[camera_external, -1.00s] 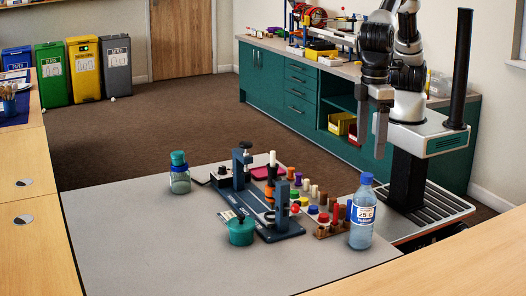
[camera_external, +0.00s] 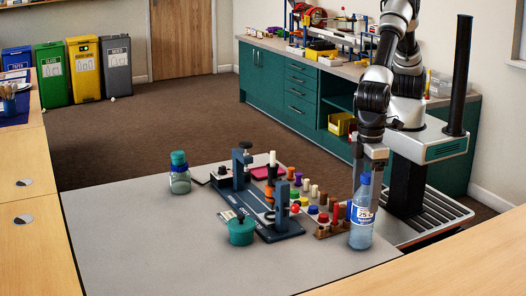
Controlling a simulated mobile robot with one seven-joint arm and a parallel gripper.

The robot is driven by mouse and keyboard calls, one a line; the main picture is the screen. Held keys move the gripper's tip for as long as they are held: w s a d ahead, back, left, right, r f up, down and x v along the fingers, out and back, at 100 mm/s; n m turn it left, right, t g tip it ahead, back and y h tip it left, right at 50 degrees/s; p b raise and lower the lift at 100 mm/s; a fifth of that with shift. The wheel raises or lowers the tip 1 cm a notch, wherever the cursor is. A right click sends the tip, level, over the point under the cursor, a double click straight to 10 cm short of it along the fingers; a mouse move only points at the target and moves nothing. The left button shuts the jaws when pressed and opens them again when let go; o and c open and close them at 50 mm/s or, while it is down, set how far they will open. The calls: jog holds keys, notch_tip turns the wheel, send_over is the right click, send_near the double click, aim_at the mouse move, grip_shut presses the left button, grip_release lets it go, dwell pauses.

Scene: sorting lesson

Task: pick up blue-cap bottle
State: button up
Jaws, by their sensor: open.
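The blue-cap bottle (camera_external: 361,235) stands upright at the right edge of the grey table. It is clear, with a blue and white label. My gripper (camera_external: 367,182) is open and points down at the bottle's top. One finger shows to the left of the blue cap and the other to its right. The cap shows between them; whether the fingers touch the bottle I cannot tell.
A dark blue fixture (camera_external: 283,213), coloured pegs and blocks, and a teal pot (camera_external: 241,231) stand left of the bottle. A teal-lidded jar (camera_external: 180,178) stands at the back left. The front left of the grey table (camera_external: 140,245) is bare.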

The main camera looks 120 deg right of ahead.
jog(key=shift+f, duration=0.85)
jog(key=shift+r, duration=0.1)
jog(key=c, duration=1.1)
